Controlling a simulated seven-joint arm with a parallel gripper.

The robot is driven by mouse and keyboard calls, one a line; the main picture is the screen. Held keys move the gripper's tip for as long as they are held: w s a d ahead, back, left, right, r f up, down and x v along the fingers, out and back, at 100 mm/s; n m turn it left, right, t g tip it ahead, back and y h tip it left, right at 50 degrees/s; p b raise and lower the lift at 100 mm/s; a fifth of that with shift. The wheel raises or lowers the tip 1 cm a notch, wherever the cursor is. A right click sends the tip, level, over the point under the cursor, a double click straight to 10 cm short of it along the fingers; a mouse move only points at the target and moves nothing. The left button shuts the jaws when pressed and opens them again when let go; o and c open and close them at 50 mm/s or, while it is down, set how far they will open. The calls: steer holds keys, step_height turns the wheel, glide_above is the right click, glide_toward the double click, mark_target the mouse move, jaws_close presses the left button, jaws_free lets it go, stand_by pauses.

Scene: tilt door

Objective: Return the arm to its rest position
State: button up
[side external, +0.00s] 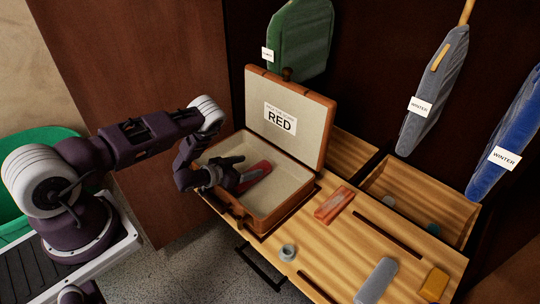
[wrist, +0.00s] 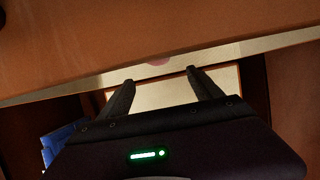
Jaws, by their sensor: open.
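My gripper (side external: 238,174) is over the left part of an open brown case (side external: 290,211) in the side external view. A red item with a grey top (side external: 256,172) lies in the case just right of the fingers; contact cannot be told. In the wrist view my gripper (wrist: 160,78) is open, its two dark fingers apart with nothing seen between them. The raised lid (side external: 292,105) carries a label reading RED.
The case stands on a wooden surface (side external: 340,250) with a second red item (side external: 334,205), a grey ring (side external: 288,252), a grey block (side external: 376,282) and a yellow block (side external: 434,284). Green (side external: 300,40) and blue (side external: 436,85) garments hang behind. A green tub (side external: 40,140) is at left.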

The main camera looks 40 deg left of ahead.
steer(key=v, duration=0.5)
steer(key=shift+s, duration=0.1)
steer(key=shift+s+r, duration=0.3)
steer(key=w+a+r+n+g+y, duration=0.1)
steer(key=w+r+y, duration=0.1)
steer(key=w+r, duration=0.45)
steer(key=w+a+r+n+g+y, duration=0.1)
steer(key=w+a+r+y, duration=0.15)
steer(key=r, duration=0.75)
steer(key=s+d+r+n+g, duration=0.1)
steer(key=s+d+r, duration=0.15)
steer(key=r, duration=0.55)
steer(key=s+d+r+g, duration=0.15)
steer(key=d+r, duration=0.25)
steer(key=r, duration=0.5)
steer(key=s+d+r+h, duration=0.1)
steer(key=s+d+r, duration=0.25)
steer(key=s, duration=0.25)
steer(key=s+d+r+h, duration=0.2)
steer(key=s+d+r, duration=0.15)
steer(key=s, duration=0.25)
steer(key=s+d+m+g, duration=0.1)
steer(key=s+d, duration=0.2)
steer(key=s, duration=0.7)
steer(key=s+d+r+m+g+h, duration=0.1)
steer(key=s+d, duration=0.3)
steer(key=s, duration=0.6)
steer(key=shift+s+d+m+g, duration=0.15)
steer(key=shift+s+m+g, duration=0.2)
steer(key=shift+g, duration=0.4)
